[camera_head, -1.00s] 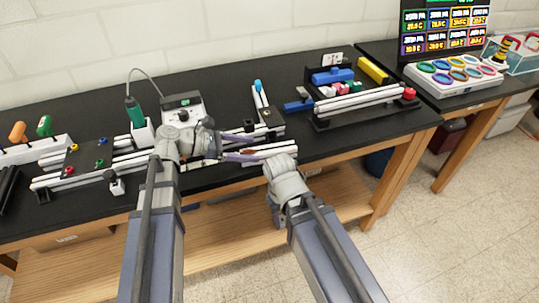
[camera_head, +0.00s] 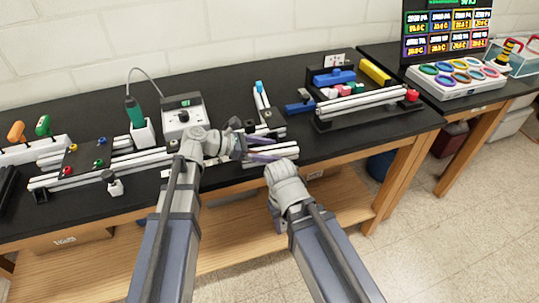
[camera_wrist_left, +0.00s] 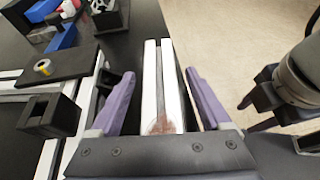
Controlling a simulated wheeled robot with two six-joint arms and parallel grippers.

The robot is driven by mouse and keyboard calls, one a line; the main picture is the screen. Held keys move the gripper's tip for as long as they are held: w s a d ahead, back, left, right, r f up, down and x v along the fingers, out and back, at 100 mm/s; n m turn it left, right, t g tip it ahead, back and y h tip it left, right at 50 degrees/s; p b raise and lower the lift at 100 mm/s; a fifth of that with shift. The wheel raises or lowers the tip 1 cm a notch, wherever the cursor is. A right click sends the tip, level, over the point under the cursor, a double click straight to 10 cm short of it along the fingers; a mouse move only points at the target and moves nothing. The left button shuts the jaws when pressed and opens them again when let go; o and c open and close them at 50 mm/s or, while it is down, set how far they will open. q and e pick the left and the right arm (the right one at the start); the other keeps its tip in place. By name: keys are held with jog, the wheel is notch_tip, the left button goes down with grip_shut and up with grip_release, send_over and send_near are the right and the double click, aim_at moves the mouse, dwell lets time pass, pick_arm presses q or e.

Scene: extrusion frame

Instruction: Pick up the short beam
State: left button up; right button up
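A short white beam (camera_wrist_left: 152,88) with a dark slot along its length lies at the table's front edge. In the head view it shows as a white bar (camera_head: 286,152) just past my left fingers. My left gripper (camera_wrist_left: 160,74) has its purple fingers apart, one on each side of the beam, with a gap visible at the right finger. In the head view the left gripper (camera_head: 272,149) is low over the front edge. My right gripper (camera_wrist_left: 254,112) shows partly at the right of the left wrist view. Its opening is not clear.
A rack of beams (camera_head: 365,103) is at right. The floor in front is clear.

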aim_at(270, 150)
pick_arm(q)
grip_shut()
dwell(0.4)
dwell(0.4)
notch_tip(270, 150, up, 10)
jog(key=p, duration=1)
